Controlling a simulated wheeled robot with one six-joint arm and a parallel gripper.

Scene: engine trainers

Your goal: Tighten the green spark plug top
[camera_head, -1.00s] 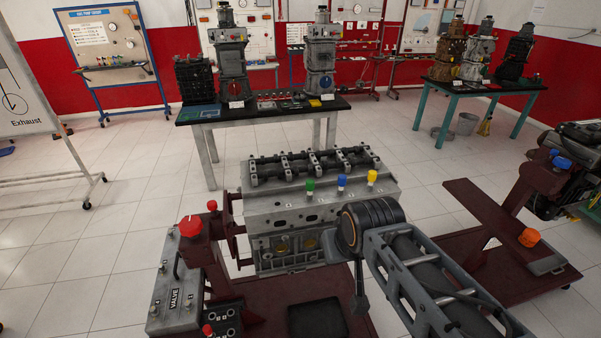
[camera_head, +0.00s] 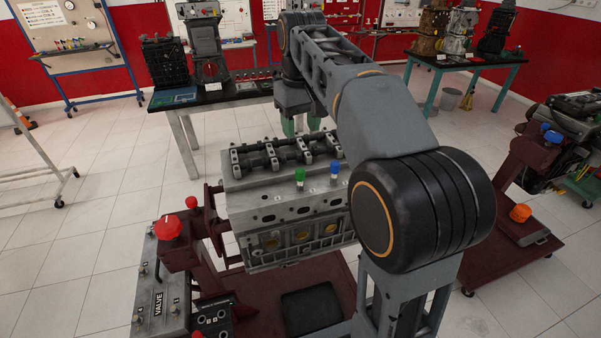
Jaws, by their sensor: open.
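The green spark plug top (camera_head: 299,174) stands upright on the near top edge of the engine block (camera_head: 240,205). A blue spark plug top (camera_head: 335,168) stands just right of it. The yellow one is hidden behind my arm. My gripper (camera_head: 301,126) hangs fingers down above the far side of the engine, higher in the picture than the green top and apart from it. Its two greenish fingers are spread with nothing between them.
The dark rocker shaft assembly (camera_head: 275,155) runs along the engine top. A table with engine models (camera_head: 200,104) stands behind. A maroon stand with an orange knob (camera_head: 520,213) is at right.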

